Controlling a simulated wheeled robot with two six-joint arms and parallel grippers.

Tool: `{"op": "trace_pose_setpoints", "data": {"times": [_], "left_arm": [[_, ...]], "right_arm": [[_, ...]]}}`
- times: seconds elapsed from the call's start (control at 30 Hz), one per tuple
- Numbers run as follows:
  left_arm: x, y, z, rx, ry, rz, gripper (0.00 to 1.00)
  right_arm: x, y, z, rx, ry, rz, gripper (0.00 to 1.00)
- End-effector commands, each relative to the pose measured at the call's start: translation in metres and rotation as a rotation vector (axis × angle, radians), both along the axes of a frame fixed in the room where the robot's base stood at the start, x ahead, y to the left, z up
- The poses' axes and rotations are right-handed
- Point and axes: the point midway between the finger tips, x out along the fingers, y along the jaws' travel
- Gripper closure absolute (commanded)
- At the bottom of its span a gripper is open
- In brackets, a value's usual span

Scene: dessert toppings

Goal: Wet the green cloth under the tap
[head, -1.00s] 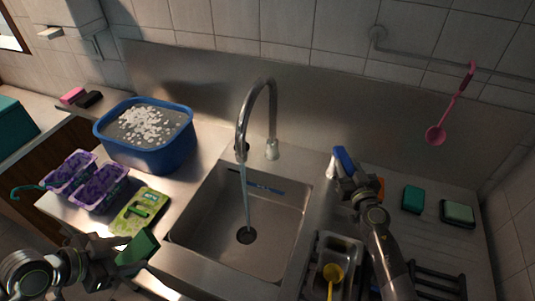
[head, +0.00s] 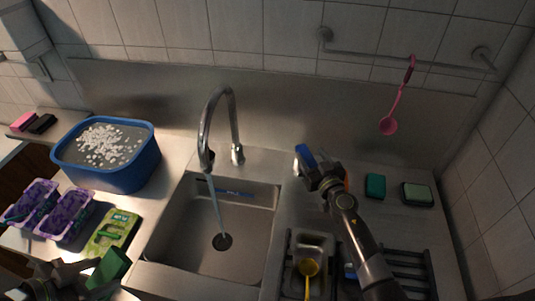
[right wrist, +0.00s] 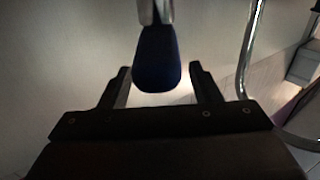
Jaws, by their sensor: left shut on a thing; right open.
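The tap (head: 208,130) is a curved chrome spout, and a stream of water (head: 216,205) falls from it into the steel sink (head: 185,245). My left gripper (head: 88,280), low at the left of the head view, is shut on the green cloth (head: 112,264). The cloth hangs left of the sink's front left corner, apart from the water. My right gripper (head: 314,168) is open, right of the tap. In the right wrist view its fingers (right wrist: 160,85) stand either side of a dark blue-tipped lever (right wrist: 157,60); I cannot tell if they touch it.
A blue basin (head: 125,178) of water with white bits stands left of the sink. Purple trays (head: 65,215) and a green pack (head: 112,230) lie before it. A metal container (head: 300,245) with a yellow ladle (head: 308,268) is right of the sink. Sponges (head: 375,186) lie further right.

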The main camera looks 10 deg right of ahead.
Motion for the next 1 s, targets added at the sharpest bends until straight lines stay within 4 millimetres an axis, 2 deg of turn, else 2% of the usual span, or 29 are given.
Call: {"op": "trace_pose_setpoints", "data": {"times": [0.03, 0.5, 0.67, 0.97, 1.0], "left_arm": [[0.0, 0.0, 0.013, 0.0, 0.0, 0.0, 0.63], [0.0, 0.0, 0.067, 0.0, 0.0, 0.0, 0.63], [0.0, 0.0, 0.074, 0.0, 0.0, 0.0, 0.63], [0.0, 0.0, 0.074, 0.0, 0.0, 0.0, 0.63], [0.0, 0.0, 0.074, 0.0, 0.0, 0.0, 0.63]], "right_arm": [[0.0, 0.0, 0.012, 0.0, 0.0, 0.0, 0.43], [0.0, 0.0, 0.067, 0.0, -0.001, 0.0, 0.43], [0.0, 0.0, 0.075, 0.0, -0.001, 0.0, 0.43], [0.0, 0.0, 0.075, 0.0, -0.001, 0.0, 0.43], [0.0, 0.0, 0.075, 0.0, -0.001, 0.0, 0.48]]}}
